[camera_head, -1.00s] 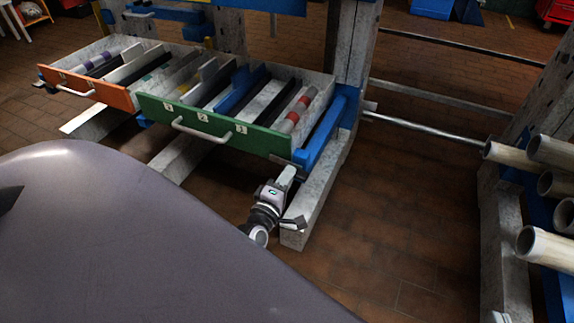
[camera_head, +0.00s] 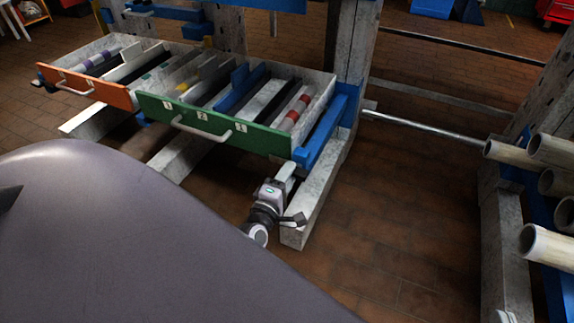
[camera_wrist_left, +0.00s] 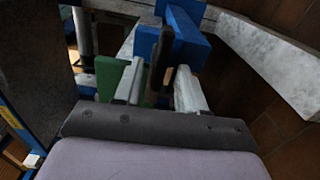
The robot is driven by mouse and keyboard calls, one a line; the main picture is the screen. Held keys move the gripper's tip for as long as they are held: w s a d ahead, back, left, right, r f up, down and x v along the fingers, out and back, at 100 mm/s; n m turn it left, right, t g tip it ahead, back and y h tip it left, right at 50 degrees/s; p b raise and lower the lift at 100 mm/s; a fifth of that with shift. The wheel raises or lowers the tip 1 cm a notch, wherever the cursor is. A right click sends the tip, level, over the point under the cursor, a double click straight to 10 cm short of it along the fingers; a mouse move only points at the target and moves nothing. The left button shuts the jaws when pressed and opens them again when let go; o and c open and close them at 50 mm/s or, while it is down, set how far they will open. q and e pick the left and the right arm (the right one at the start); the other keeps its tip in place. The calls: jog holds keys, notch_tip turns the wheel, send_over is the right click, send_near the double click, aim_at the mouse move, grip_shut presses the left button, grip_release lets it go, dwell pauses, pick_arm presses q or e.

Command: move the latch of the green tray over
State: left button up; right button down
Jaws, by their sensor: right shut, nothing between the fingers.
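The green tray (camera_head: 215,126) has a pale handle and sits in the rack. Its front also shows as a green patch in the left wrist view (camera_wrist_left: 110,78). My left gripper (camera_head: 285,172) is just below and in front of the tray's right front corner. In the left wrist view its two pale fingers (camera_wrist_left: 158,82) are apart. A dark upright bar, which looks like the latch (camera_wrist_left: 159,60), stands between them, with gaps seen at the sides. Whether a finger touches it I cannot tell. In the head view the latch is too small to make out.
A blue rail (camera_head: 322,133) runs beside the tray's right end, above a pale beam (camera_head: 318,195). An orange tray (camera_head: 85,88) is to the left. Pale tubes (camera_head: 545,244) lie on a rack at the right. The floor (camera_head: 410,220) between is clear.

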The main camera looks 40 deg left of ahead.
pick_arm(q)
jog(key=shift+r, duration=0.25)
jog(key=o, duration=0.7)
jog(key=r+p, duration=0.2)
jog(key=r, duration=0.1)
jog(key=r+p, duration=0.2)
jog(key=r, duration=0.1)
jog(key=r+p, duration=0.2)
jog(key=r, duration=0.1)
jog(key=shift+w+a, duration=0.1)
jog(key=shift+w, duration=0.15)
jog(key=shift+c, duration=0.2)
jog(key=r+p, duration=0.1)
jog(key=r, duration=0.1)
jog(key=r+p, duration=0.2)
jog(key=r, duration=0.1)
jog(key=shift+s+r, duration=0.2)
jog(key=shift+r, duration=0.15)
jog(key=c, duration=0.7)
jog(key=shift+o, duration=0.2)
jog(key=shift+r+p, duration=1.8)
jog(key=shift+r, duration=0.65)
pick_arm(e)
jog(key=shift+s+d+r+m+g+h, duration=0.2)
jog(key=shift+d+r+g+h, duration=0.15)
jog(key=shift+g+h, duration=0.25)
jog(key=shift+s+d+r+m+g+h, duration=0.1)
jog(key=shift+d+r+m+g+h, duration=0.2)
jog(key=shift+g, duration=0.4)
